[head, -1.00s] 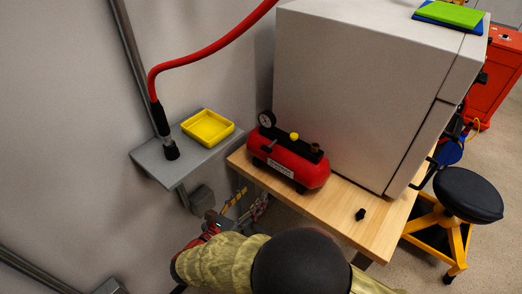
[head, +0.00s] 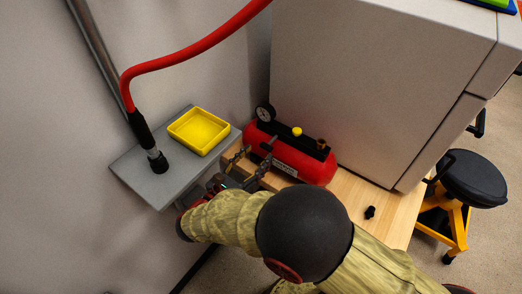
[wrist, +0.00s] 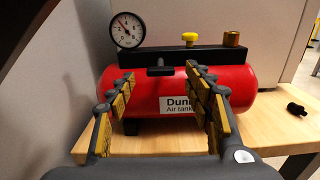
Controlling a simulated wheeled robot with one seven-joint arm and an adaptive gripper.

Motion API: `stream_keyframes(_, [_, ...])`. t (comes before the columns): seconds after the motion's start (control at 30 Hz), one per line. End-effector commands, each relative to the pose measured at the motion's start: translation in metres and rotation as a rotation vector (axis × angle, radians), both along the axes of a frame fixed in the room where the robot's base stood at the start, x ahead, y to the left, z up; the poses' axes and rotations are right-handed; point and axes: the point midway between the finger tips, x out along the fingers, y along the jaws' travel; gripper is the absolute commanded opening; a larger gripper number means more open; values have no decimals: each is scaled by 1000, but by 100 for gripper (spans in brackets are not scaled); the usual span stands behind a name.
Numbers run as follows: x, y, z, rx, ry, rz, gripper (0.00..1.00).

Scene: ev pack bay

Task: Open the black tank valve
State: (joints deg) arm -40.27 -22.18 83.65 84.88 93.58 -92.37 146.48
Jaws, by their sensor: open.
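The red air tank (wrist: 185,93) lies on the wooden bench, with a black manifold along its top; it also shows in the head view (head: 312,168). A small black valve handle (wrist: 160,70) sticks out from the front of the manifold, below and right of the round gauge (wrist: 125,29). A yellow knob (wrist: 190,38) and a brass fitting (wrist: 231,38) sit on the manifold further right. My gripper (head: 254,159) is open and empty, in front of the tank. In the wrist view the handle appears between its two fingertips; I cannot tell whether they touch it.
A grey wall shelf (head: 142,180) at the left holds a yellow tray (head: 199,130) and the black end of a red hose (head: 190,52). A large grey cabinet (head: 375,90) stands behind the tank. A small black part (head: 370,212) lies on the bench (head: 350,190). A black stool (head: 473,178) stands right.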

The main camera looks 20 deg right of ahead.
Motion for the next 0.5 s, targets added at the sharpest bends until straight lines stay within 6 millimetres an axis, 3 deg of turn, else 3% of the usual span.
stream_keyframes(0.2, [15, -22, -1, 0, 0, -2, 52])
stream_keyframes(0.5, [20, -28, 0, -1, 1, 1, 52])
